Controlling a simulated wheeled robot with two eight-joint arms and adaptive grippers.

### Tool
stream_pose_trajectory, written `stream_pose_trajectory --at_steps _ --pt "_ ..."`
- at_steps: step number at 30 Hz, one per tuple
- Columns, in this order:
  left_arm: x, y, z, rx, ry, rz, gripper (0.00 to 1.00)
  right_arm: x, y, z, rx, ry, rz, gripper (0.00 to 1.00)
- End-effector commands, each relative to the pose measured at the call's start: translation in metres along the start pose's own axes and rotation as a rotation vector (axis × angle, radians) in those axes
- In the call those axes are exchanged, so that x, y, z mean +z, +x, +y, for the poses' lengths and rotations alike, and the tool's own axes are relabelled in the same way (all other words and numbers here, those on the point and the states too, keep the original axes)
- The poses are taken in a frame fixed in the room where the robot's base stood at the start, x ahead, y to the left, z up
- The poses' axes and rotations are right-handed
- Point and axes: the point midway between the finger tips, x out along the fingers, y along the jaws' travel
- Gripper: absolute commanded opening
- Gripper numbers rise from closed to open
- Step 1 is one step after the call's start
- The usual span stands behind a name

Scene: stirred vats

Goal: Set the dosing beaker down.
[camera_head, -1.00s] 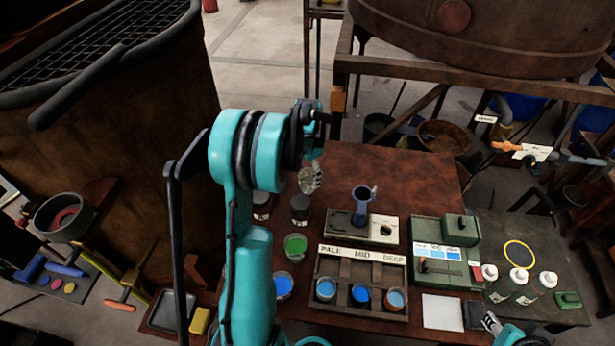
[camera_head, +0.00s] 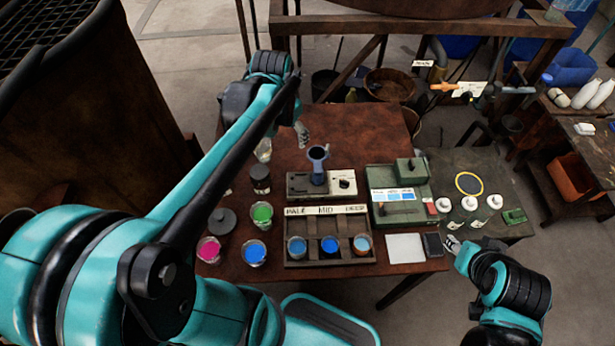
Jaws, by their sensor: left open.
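The dosing beaker seems to be the small clear glass (camera_head: 264,150) standing on the brown table, left of the blue-grey vessel on the white-fronted device. My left gripper (camera_head: 302,133) is open, to the right of the clear glass and apart from it, just behind the blue-grey vessel. Its fingers are small in the picture and hold nothing that I can see. My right gripper (camera_head: 452,244) is at the lower right, beside the table's right part. I cannot tell whether its fingers are open or shut.
A dark jar (camera_head: 260,179), a green beaker (camera_head: 261,214) and a pink beaker (camera_head: 209,250) stand on the left side. A rack (camera_head: 328,208) labelled PALE, MID, DEEP holds blue beakers. The blue-grey vessel (camera_head: 317,160) stands near my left gripper. Bare tabletop (camera_head: 370,125) lies behind.

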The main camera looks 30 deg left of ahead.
Motion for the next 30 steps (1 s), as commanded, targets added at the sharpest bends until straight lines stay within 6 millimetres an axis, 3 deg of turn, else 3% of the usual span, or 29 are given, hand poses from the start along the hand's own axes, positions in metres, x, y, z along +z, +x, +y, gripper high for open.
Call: stream_pose_trajectory --at_steps 1,6,12,18,30 --pt "0.011 -0.009 0.022 -0.006 -0.012 0.041 0.7 0.0 0.0 0.0 0.0 0.0 0.0 0.4" --pt "0.043 -0.026 0.079 -0.006 -0.083 0.187 0.7 0.0 0.0 0.0 0.0 0.0 0.0 0.4" --pt "0.075 -0.025 0.12 0.024 -0.15 0.314 0.7 0.0 0.0 0.0 0.0 0.0 0.0 0.4" --pt "0.085 -0.023 0.133 0.042 -0.178 0.36 0.7 0.0 0.0 0.0 0.0 0.0 0.0 0.4" --pt "0.085 -0.023 0.133 0.042 -0.18 0.361 0.7 0.0 0.0 0.0 0.0 0.0 0.0 0.4"
